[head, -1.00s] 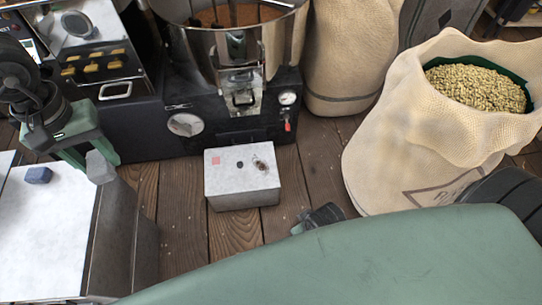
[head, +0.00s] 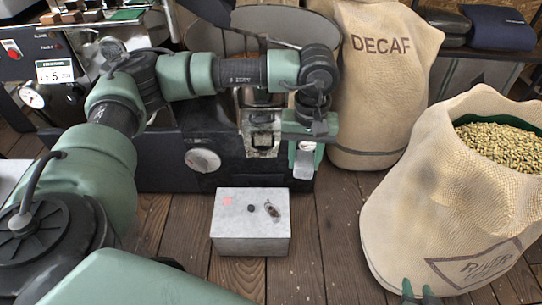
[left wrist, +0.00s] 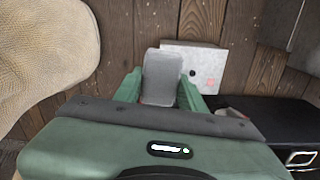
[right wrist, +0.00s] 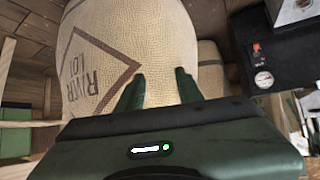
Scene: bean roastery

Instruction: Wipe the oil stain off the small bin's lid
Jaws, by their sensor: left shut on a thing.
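The small bin (head: 250,240) is a pale grey box on the wooden floor. Its lid has a pink square, a dark round spot and a brown oil stain (head: 272,209) near the right side. My left gripper (head: 304,160) is shut on a pale grey block (left wrist: 160,78), held above and behind the bin's right side, apart from the lid. In the left wrist view the lid (left wrist: 205,60) shows partly behind the block; the stain is not visible there. My right gripper (right wrist: 157,90) is open and empty, facing a sack; its fingertips show at the bottom of the head view (head: 420,292).
A dark roaster machine (head: 205,160) stands right behind the bin. A DECAF sack (head: 385,80) stands behind to the right, and an open sack of beans (head: 420,210) stands at the right. Floor around the bin's front and right is clear.

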